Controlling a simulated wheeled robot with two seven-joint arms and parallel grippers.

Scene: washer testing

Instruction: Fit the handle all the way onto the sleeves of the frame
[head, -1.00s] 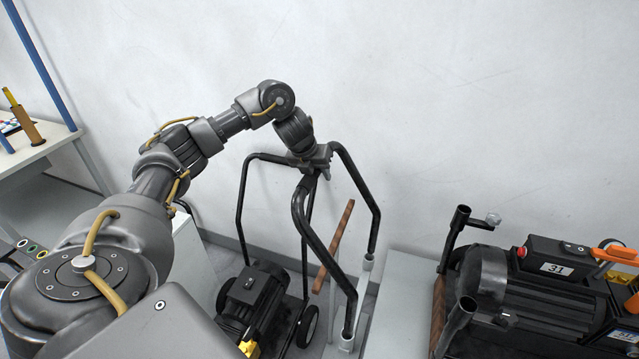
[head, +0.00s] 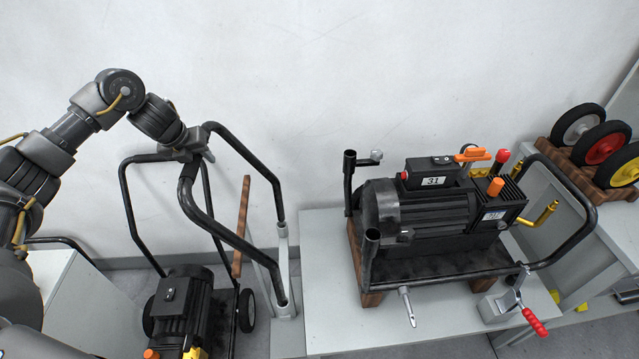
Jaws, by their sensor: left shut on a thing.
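The handle (head: 236,238) is a black bent tube with two long legs. My left gripper (head: 203,150) is shut on its upper cross part, at the left. The leg ends point down to the right, at the tops of light grey posts (head: 282,250); I cannot tell whether they sit in them. The frame (head: 440,268) stands on the bench to the right and carries a black motor unit marked 31. Its two upright sleeves, the far one (head: 349,175) and the near one (head: 371,250), are open at the top and apart from the handle. My right gripper is out of view.
Another motor cart (head: 180,305) with its own black handle stands on the floor at the left. A brown wooden bar (head: 241,225) rises by the posts. The bench (head: 330,325) holds a red-handled clamp (head: 515,305). Several wheels (head: 605,145) stand at far right.

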